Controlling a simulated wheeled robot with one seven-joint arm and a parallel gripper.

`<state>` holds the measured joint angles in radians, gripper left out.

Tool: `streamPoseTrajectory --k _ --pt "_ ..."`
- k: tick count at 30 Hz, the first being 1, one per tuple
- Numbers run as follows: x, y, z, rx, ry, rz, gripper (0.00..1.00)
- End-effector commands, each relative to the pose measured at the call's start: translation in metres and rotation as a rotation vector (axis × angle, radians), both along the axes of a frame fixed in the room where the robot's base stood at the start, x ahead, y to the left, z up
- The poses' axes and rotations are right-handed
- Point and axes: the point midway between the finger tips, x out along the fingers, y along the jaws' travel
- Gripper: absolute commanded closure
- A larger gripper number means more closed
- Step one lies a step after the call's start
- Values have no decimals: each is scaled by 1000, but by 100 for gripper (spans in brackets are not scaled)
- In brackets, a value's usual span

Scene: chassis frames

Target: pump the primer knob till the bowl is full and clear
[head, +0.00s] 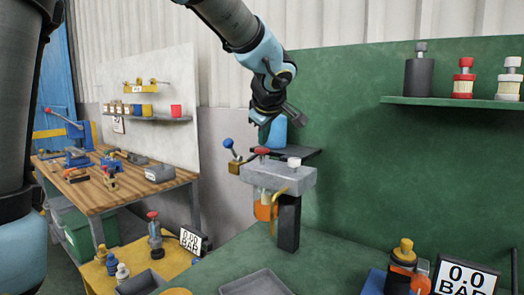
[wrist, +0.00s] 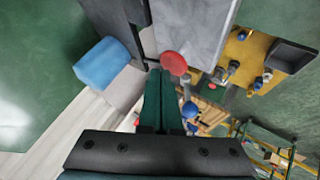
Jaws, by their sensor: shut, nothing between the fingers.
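A grey filter head (head: 285,177) sits on a black post, with a red knob (head: 262,151) and a white cap (head: 294,161) on top. No label shows which one is the primer knob. An orange bowl (head: 264,211) hangs under the head, partly behind a yellow hose; its fill and clarity cannot be told. My gripper (head: 264,119) is above the red knob in the head view. In the wrist view my shut, empty fingers (wrist: 161,74) end right beside the red knob (wrist: 174,63); whether they touch it cannot be told.
A blue-tipped lever (head: 228,143) sticks up at the head's left. A blue cylinder (head: 276,132) stands behind on a dark shelf. A grey tray (head: 256,284) and a gauge reading 0.0 BAR (head: 465,277) are at the front. A wooden bench (head: 120,190) stands left.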

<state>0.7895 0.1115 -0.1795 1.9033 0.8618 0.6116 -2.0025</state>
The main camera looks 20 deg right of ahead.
Motion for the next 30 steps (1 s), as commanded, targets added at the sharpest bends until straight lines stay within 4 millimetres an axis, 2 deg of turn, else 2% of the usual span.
streamPoseTrajectory --k 30 --pt "0 0 -8 -1 0 1 100"
